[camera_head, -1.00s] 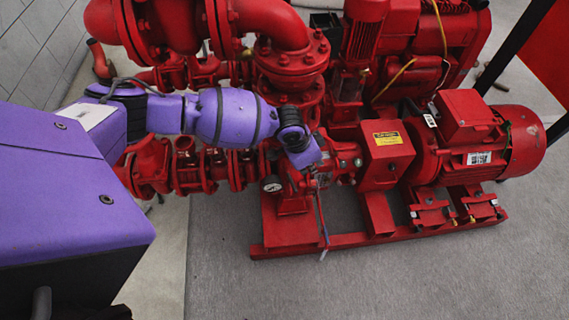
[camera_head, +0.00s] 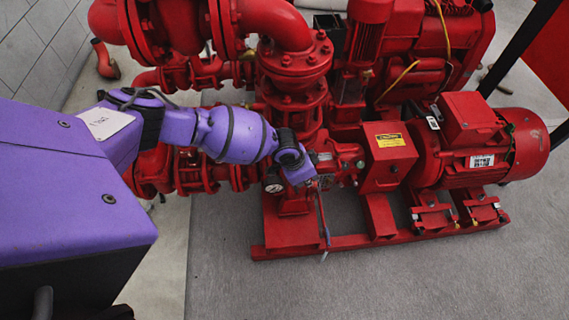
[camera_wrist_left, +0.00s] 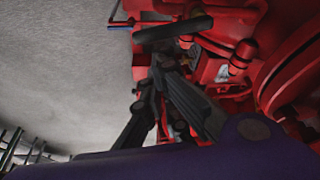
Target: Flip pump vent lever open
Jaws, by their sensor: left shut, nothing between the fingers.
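The red pump (camera_head: 325,165) stands on a red base frame in the head view. A thin red rod with a blue lower part (camera_head: 326,232) hangs at its front. A blue-ended red piece also shows at the top of the left wrist view (camera_wrist_left: 122,23). I cannot tell for sure whether this is the vent lever. My left gripper (camera_head: 315,184) is at the pump's front, by the rod's upper end, its fingers mostly hidden in the head view. In the left wrist view the gripper (camera_wrist_left: 172,34) is shut and empty. Contact with the rod cannot be told. My right gripper is not in view.
A round pressure gauge (camera_head: 274,188) sits left of the rod. A red coupling guard with a yellow label (camera_head: 390,145) and a red motor (camera_head: 490,145) stand to the right. Red flanged pipes (camera_head: 275,30) rise behind my left arm. The grey floor (camera_head: 400,285) in front is clear.

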